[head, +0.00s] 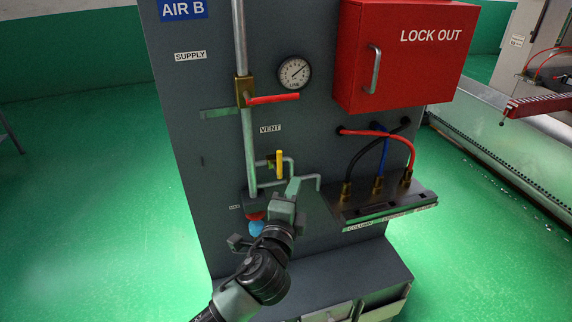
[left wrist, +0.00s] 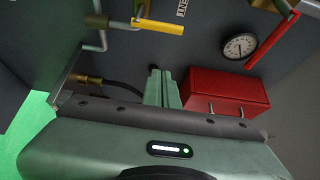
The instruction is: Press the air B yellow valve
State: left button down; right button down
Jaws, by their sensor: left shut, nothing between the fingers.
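The yellow valve handle (head: 280,164) stands upright on the small vent pipe of the grey AIR B panel (head: 190,95). In the left wrist view the yellow handle (left wrist: 162,27) shows at the top, above and left of the fingertips. My left gripper (head: 294,187) is just below and right of the handle in the head view. Its fingers (left wrist: 160,72) are shut together with nothing between them. A gap shows between fingertips and handle in the wrist view; contact is not seen. My right gripper is not in view.
A red supply lever (head: 274,99) sits above the yellow handle, below a gauge (head: 294,73). A red LOCK OUT box (head: 400,55) juts out at upper right. Hoses (head: 380,150) and a shelf (head: 385,208) lie right of the gripper. Green floor (head: 90,190) is clear at left.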

aim_at(280, 165)
pick_arm(q)
jog(key=p+x, duration=0.2)
jog(key=x, duration=0.7)
jog(key=a+p, duration=0.2)
jog(key=a, duration=0.2)
jog(key=shift+s+p, duration=0.1)
jog(key=shift+p, duration=0.25)
